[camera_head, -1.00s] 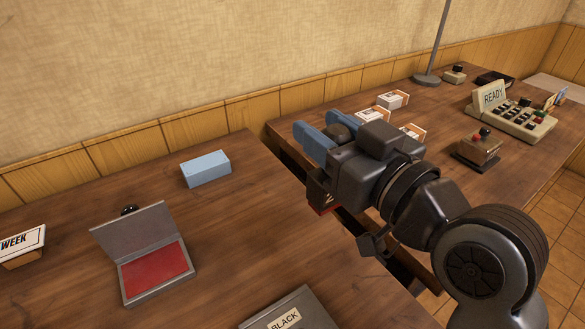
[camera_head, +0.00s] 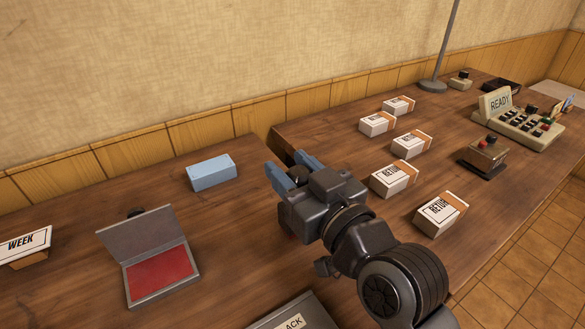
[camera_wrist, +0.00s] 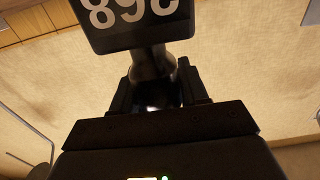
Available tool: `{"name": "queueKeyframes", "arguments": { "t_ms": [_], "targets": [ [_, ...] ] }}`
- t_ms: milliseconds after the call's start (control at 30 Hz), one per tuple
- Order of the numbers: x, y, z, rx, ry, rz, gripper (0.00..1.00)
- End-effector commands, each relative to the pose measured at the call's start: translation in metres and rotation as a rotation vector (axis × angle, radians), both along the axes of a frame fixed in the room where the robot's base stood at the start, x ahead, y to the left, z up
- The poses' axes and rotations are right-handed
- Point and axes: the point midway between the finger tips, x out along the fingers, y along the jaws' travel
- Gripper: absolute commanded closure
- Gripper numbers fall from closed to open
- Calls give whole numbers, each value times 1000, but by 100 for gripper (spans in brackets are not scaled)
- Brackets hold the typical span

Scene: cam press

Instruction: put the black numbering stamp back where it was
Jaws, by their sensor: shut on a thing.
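My gripper (camera_head: 286,166), with blue fingers, is shut on the black numbering stamp (camera_wrist: 135,40). In the wrist view the stamp is a dark block with large pale digits, cut off by the top edge, on a narrower dark neck between the fingers. In the head view its dark round knob (camera_head: 299,175) shows between the fingers; the gripper hides most of the rest. My gripper is over the gap between the two wooden tables, right of the blue block (camera_head: 212,173). The stamp's former place cannot be told.
The left table (camera_head: 80,215) bears an open red ink pad (camera_head: 160,275), a WEEK sign (camera_head: 25,245) and a partly visible black-labelled case (camera_head: 290,320). On the right table stand several RETURN boxes (camera_head: 395,178), a red-buttoned box (camera_head: 484,155), a READY console (camera_head: 515,118) and a lamp pole (camera_head: 440,55).

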Motion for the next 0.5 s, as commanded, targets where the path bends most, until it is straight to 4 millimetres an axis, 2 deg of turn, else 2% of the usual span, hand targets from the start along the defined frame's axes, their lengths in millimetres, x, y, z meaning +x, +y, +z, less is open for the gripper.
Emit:
{"name": "queueKeyframes", "arguments": {
  "t_ms": [167,200,433,500],
  "targets": [
    [0,0,-3,2,-2,0,82],
    [0,0,-2,0,0,0,52],
    [0,0,-2,0,0,0,31],
    [0,0,-2,0,0,0,31]
  ]
}}
